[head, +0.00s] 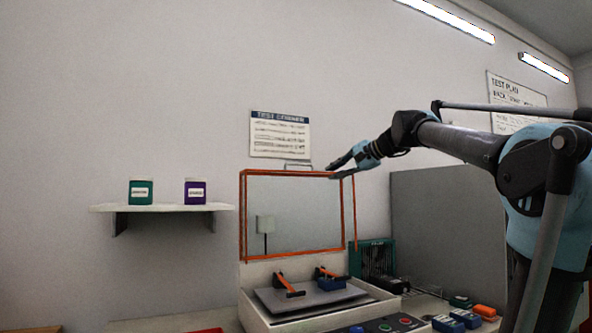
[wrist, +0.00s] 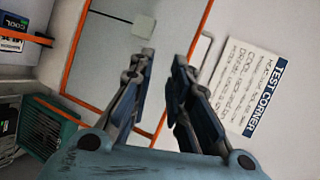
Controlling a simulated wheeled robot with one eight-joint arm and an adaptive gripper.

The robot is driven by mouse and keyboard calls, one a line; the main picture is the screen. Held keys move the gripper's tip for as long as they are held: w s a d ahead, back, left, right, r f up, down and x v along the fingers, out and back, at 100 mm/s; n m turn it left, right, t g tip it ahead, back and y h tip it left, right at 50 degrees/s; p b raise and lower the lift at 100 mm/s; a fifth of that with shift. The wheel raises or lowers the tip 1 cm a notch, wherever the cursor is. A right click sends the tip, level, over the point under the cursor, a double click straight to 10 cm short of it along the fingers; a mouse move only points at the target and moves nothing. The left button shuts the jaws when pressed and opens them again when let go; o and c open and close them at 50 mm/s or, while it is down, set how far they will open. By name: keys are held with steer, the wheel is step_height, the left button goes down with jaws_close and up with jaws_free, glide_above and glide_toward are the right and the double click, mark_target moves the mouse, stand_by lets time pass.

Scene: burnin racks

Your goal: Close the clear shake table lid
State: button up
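The clear shake table lid (head: 295,212) stands upright and open at the back of the shake table, with an orange frame and a grey handle (head: 298,166) on its top edge. The shake table (head: 312,316) is a pale box with a grey plate (head: 290,300) inside. My gripper (head: 335,170) is at the lid's upper right corner in the head view; I cannot tell whether it touches. In the wrist view my gripper (wrist: 162,58) has its fingers apart with nothing held between them. The lid's orange frame (wrist: 80,45) and clear pane lie beyond the fingers.
A green fan unit (head: 376,258) and grey panel stand to the right. Coloured blocks (head: 466,318) lie at front right. A wall shelf (head: 160,208) holds two cans at left.

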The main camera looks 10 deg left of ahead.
steer(key=m+y, duration=0.1)
steer(key=m, duration=0.1)
glide_toward(297, 164)
steer(key=shift+n+t, duration=0.3)
steer(key=shift+t, duration=0.1)
steer(key=x, duration=1)
steer(key=shift+a+f, duration=0.3)
steer(key=shift+a, duration=0.05)
jaws_close()
